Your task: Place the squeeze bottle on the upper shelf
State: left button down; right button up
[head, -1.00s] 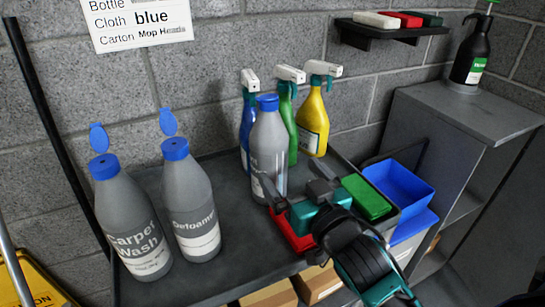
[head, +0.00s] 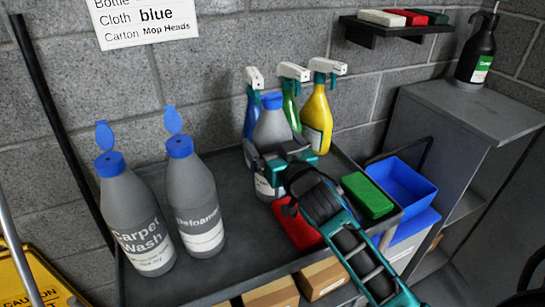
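A grey squeeze bottle (head: 272,126) with a blue cap stands upright on the dark tray top (head: 237,220), in front of the spray bottles. My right gripper (head: 281,155) is at its body, with a finger at each side; the gripper covers part of the bottle, and I cannot tell whether the fingers press on it. Two more grey bottles with open blue flip caps, Carpet Wash (head: 132,215) and Defoamer (head: 195,205), stand to the left. A dark wall shelf (head: 385,32) at the upper right holds several pads. My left gripper is not in view.
Blue, green and yellow (head: 318,118) spray bottles stand close behind. A red pad (head: 296,228), a green pad (head: 368,195) and a blue bin (head: 402,185) lie to the right. A grey cabinet (head: 480,108) bears a black sprayer (head: 478,48). Cardboard boxes (head: 272,292) sit below.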

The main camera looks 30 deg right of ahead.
jog(key=shift+c, duration=0.5)
jog(key=c, duration=1)
jog(key=shift+r, duration=0.15)
jog(key=shift+c, duration=1.1)
